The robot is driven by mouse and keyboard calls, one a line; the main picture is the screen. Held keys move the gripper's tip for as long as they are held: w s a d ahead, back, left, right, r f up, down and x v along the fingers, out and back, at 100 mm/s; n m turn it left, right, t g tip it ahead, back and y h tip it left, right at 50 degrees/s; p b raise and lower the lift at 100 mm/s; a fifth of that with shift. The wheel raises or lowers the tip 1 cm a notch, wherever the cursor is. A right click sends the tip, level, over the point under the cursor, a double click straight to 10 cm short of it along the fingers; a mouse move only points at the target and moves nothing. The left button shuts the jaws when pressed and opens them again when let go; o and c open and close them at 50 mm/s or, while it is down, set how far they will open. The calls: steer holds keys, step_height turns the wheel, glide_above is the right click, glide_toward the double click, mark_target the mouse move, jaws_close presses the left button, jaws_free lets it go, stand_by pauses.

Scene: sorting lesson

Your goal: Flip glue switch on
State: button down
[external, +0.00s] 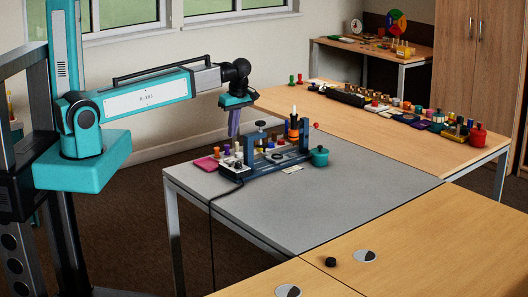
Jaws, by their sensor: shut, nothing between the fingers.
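My gripper (234,124) points down from the end of the teal arm, above the left part of a dark blue glue station on the grey table. Its narrow fingers are shut and empty. The glue station (262,171) has a small light-coloured panel (236,168) at its left end, just below my fingers. The glue switch is too small to tell apart there, and I cannot tell its position. Whether my fingertips touch anything is not clear. An orange and black bottle (293,128) stands upright at the back of the station.
A black cable (211,215) hangs over the table's front edge. Many coloured pieces crowd the wooden table behind. The grey tabletop (300,215) in front is clear.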

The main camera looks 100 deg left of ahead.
steer(key=shift+p+x, duration=0.7)
steer(key=shift+x, duration=2.05)
steer(key=shift+w+d+f+p, duration=0.1)
steer(key=shift+f+p, duration=0.3)
steer(key=shift+f, duration=0.6)
steer(key=shift+w+d+f+p, duration=0.1)
steer(key=shift+f+p, duration=0.25)
steer(key=shift+f, duration=0.65)
steer(key=shift+w+d+f+g+y+b, duration=0.15)
steer(key=shift+f+g+y+b, duration=0.25)
steer(key=shift+b, duration=0.3)
steer(key=shift+r, duration=0.1)
steer(key=shift+s+a+r, duration=0.3)
steer(key=shift+s+a, duration=0.2)
